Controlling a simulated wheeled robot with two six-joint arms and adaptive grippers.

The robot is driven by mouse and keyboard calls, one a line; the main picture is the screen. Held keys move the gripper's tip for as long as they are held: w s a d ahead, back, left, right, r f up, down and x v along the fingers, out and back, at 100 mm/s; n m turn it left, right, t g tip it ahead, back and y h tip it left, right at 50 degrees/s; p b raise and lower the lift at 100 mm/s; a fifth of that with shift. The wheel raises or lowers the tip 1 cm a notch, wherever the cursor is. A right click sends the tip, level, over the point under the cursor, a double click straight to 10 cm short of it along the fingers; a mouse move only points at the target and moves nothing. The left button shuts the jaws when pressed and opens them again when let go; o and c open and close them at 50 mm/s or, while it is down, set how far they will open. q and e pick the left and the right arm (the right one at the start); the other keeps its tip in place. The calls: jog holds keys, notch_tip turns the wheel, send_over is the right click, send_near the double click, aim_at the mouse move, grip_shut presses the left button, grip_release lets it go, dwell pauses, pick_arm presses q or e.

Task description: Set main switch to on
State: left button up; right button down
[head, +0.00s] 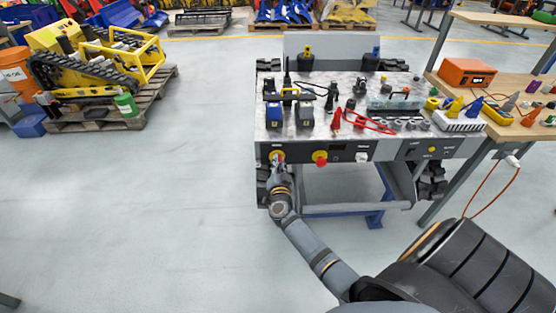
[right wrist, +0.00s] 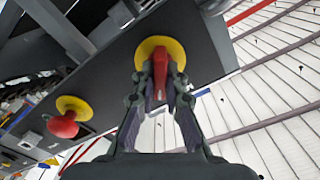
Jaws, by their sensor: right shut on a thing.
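The main switch (right wrist: 160,72) has a red handle on a round yellow plate, on the dark front panel of the carrier. In the right wrist view the handle lies between the fingertips of my right gripper (right wrist: 160,88), which is shut on it. In the head view the switch's yellow plate (head: 277,154) shows at the left end of the panel, with my right gripper (head: 278,164) in front of it and hiding most of the handle. I cannot read any on or off marking. My left gripper is not in view.
A red emergency knob on a yellow plate (head: 320,158) sits just right of the switch. The carrier's top (head: 330,120) holds tools, batteries and red cables. A workbench (head: 520,130) stands close on the right. The floor to the left is free.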

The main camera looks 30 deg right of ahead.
jog(key=m, duration=0.3)
jog(key=shift+f, duration=0.15)
jog(key=m, duration=0.2)
jog(key=shift+s+f+m, duration=0.1)
jog(key=shift+m, duration=0.2)
jog(key=m, duration=0.5)
jog(key=shift+d+f, duration=0.1)
jog(key=shift+f, duration=0.05)
jog(key=shift+m, duration=0.3)
jog(key=c, duration=1.4)
grip_release()
